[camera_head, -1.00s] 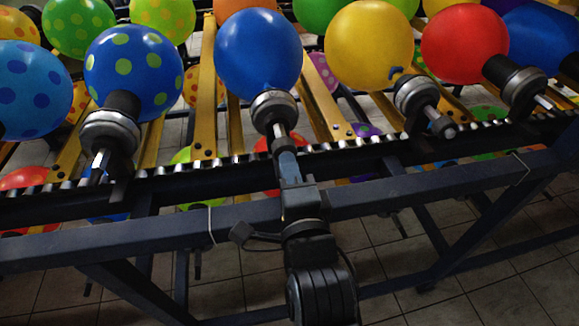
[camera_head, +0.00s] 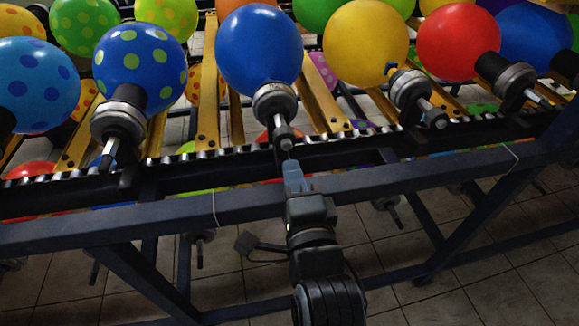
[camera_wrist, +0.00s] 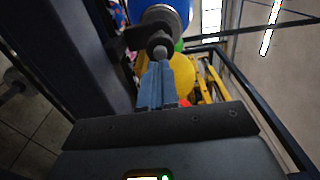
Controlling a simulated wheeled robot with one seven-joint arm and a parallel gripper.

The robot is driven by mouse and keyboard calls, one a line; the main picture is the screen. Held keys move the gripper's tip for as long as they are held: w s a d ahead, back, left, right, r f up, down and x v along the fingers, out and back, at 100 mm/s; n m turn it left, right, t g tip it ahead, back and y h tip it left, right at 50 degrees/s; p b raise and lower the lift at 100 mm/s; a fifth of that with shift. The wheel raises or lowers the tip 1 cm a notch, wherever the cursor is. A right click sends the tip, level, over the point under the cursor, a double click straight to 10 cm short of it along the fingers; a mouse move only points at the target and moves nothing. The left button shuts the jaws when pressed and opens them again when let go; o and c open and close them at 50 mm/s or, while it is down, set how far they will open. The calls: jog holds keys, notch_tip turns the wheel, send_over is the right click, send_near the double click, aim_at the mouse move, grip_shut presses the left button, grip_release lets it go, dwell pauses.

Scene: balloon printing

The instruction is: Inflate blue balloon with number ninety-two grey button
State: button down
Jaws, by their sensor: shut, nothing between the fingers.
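A plain blue balloon (camera_head: 258,50) sits inflated on a metal-collared black nozzle (camera_head: 274,102) at the middle of the rack in the head view. Part of that balloon (camera_wrist: 176,12) shows at the top of the wrist view, above a round nozzle end (camera_wrist: 158,47). My gripper (camera_head: 290,166) is shut and empty, its blue-grey fingers just below the nozzle's end. In the wrist view my gripper (camera_wrist: 157,72) has its tips close to the nozzle end; whether they touch it I cannot tell. No number and no grey button can be made out.
A dotted blue balloon (camera_head: 140,68) is on the left; a yellow balloon (camera_head: 366,42) and a red balloon (camera_head: 458,42) are on the right, each on a nozzle. A dark frame beam (camera_head: 400,180) runs across in front. Tiled floor (camera_head: 440,290) shows below.

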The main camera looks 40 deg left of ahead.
jog(key=v, duration=0.9)
jog(key=shift+b, duration=0.35)
jog(key=shift+w, duration=0.1)
jog(key=s+d+f+n+t+h, duration=0.1)
jog(key=s+d+f+h, duration=0.1)
jog(key=d, duration=0.6)
jog(key=s+d+f+n+t+h, duration=0.1)
jog(key=s+d+f+h, duration=0.2)
jog(key=d, duration=0.4)
jog(key=s+d+f+n+t+h, duration=0.1)
jog(key=s+d+f+h, duration=0.1)
jog(key=d, duration=0.6)
jog(key=s+d+r+n+h, duration=0.2)
jog(key=s+d+h, duration=0.1)
jog(key=s+d, duration=0.3)
jog(key=s+d+r+n+h, duration=0.3)
jog(key=s+d, duration=0.4)
jog(key=s, duration=0.3)
jog(key=shift+d+h, duration=0.3)
